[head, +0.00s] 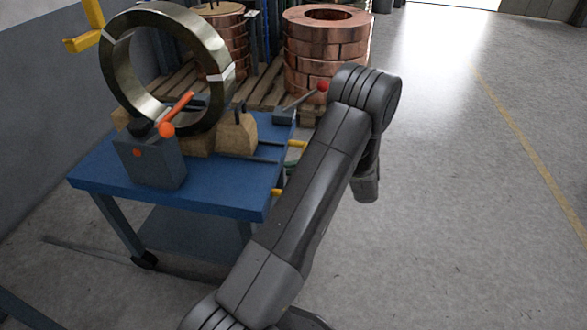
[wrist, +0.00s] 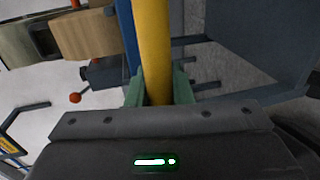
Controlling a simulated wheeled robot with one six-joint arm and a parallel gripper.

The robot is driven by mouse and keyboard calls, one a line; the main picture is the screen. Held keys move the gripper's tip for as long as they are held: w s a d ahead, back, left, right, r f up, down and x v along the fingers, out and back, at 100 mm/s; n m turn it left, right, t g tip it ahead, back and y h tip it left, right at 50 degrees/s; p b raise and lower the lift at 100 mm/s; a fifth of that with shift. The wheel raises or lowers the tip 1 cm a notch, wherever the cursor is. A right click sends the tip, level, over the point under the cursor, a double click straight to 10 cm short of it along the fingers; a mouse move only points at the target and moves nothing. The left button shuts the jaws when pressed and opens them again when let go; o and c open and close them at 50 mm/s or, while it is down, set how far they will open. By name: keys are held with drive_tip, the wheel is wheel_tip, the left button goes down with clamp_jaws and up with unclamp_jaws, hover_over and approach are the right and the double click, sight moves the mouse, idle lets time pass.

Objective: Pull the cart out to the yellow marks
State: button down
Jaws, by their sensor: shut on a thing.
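The cart (head: 215,195) is a blue-topped table on legs with at least one dark caster, at the left of the head view. A large metal ring (head: 220,85) stands upright on it, on wooden blocks. The cart's yellow handle (head: 297,143) shows in pieces at its right edge, partly behind my arm. In the wrist view the yellow handle bar (wrist: 152,45) runs between the green fingers of my gripper (wrist: 158,90), which is shut on it. In the head view my arm hides most of the gripper.
Copper coils (head: 326,50) stand on wooden pallets behind the cart. A grey wall (head: 40,110) is on the left, with a yellow bracket (head: 85,40) near it. Open concrete floor lies on the right, crossed by a thin yellow line (head: 520,130).

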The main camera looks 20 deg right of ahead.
drive_tip(key=shift+d+f, duration=0.1)
drive_tip(key=c, duration=1.3)
unclamp_jaws()
drive_tip(key=shift+s+d, duration=0.15)
drive_tip(key=p+v, duration=0.3)
drive_tip(key=v, duration=1.1)
drive_tip(key=shift+f, duration=0.1)
drive_tip(key=b+x, duration=0.3)
drive_tip(key=x, duration=1)
drive_tip(key=shift+a, duration=0.25)
drive_tip(key=shift+w+a, duration=0.35)
drive_tip(key=shift+w, duration=0.1)
